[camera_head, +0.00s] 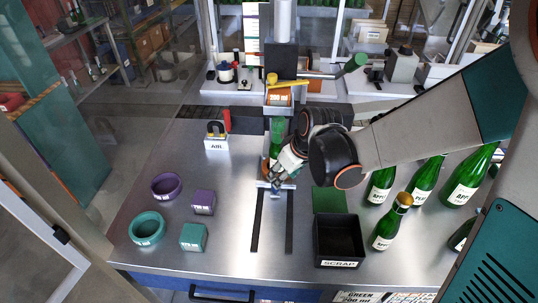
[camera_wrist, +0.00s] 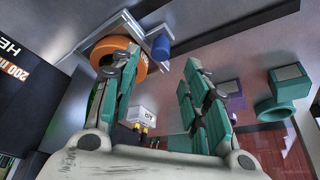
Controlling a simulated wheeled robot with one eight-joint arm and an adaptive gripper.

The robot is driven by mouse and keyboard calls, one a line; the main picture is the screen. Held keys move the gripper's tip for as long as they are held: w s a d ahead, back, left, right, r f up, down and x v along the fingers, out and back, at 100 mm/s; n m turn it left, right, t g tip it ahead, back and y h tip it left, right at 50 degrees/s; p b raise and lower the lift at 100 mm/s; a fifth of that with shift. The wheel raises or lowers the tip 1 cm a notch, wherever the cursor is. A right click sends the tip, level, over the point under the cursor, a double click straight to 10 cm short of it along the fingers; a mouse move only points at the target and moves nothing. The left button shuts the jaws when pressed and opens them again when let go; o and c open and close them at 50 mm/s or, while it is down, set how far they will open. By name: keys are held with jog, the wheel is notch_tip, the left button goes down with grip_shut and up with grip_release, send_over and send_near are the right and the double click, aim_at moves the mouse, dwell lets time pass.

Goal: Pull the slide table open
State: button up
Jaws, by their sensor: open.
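The slide table (camera_head: 265,184) is a small pale plate at the rear end of two dark rails (camera_head: 256,222), under the capsuling head. A green bottle (camera_head: 277,132) stands on it, partly hidden by my gripper. In the wrist view an orange ring (camera_wrist: 139,69) sits beside a metal bracket with a blue knob (camera_wrist: 161,49). My gripper (camera_head: 279,178) is low at the slide table's front. In the wrist view my gripper (camera_wrist: 160,62) is open, with the blue knob showing between and beyond the fingertips. I cannot tell whether the fingers touch anything.
A black scrap bin (camera_head: 338,240) and a green pad (camera_head: 328,200) are right of the rails. Several green bottles (camera_head: 421,182) stand farther right. Purple (camera_head: 203,202) and teal (camera_head: 193,237) blocks and rings lie left. An air valve block (camera_head: 216,142) is behind them. The rails are clear in front.

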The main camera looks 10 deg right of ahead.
jog(key=b+x, duration=0.1)
jog(key=x, duration=0.5)
jog(key=shift+w+a+f, duration=0.1)
jog(key=shift+f, duration=0.3)
grip_shut()
